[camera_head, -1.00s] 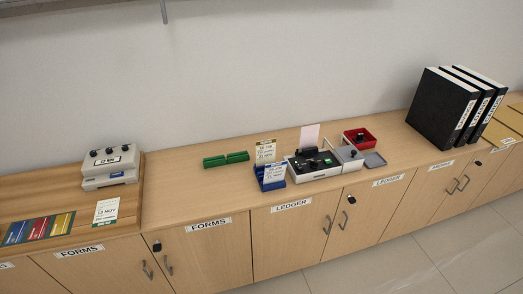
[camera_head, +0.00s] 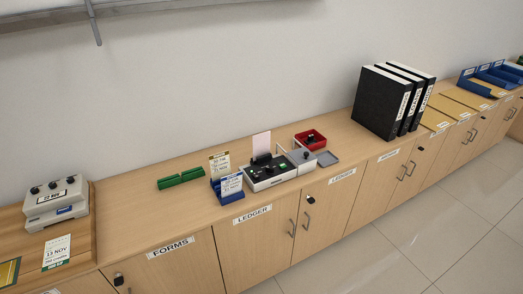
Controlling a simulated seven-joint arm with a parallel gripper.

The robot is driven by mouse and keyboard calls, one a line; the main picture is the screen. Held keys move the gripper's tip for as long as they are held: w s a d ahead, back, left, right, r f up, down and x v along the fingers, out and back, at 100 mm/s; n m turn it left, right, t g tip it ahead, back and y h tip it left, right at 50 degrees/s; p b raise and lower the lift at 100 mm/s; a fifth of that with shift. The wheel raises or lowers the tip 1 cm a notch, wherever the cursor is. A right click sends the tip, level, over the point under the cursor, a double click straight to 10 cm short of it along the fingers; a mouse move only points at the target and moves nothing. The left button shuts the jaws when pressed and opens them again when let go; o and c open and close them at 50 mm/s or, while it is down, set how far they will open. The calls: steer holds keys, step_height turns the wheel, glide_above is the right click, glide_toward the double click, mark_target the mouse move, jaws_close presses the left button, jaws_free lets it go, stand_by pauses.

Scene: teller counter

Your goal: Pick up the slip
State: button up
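Several slips show in the head view, and I cannot tell which one the task means. A white slip with a green lower edge (camera_head: 57,252) lies at the left, in front of the grey date device (camera_head: 56,203). Two printed slips stand upright by blue holders near the middle: the rear slip with a yellowish top edge (camera_head: 219,165) and the front slip with a blue top edge (camera_head: 231,184). A blank pale pink slip (camera_head: 262,144) stands up out of the black and grey machine (camera_head: 270,172). My gripper is not in view.
Two green blocks (camera_head: 181,178) lie left of the blue holders. A red tray (camera_head: 310,139), a small grey box (camera_head: 302,158) and a grey lid (camera_head: 327,158) are right of the machine. Black binders (camera_head: 385,99) stand farther right.

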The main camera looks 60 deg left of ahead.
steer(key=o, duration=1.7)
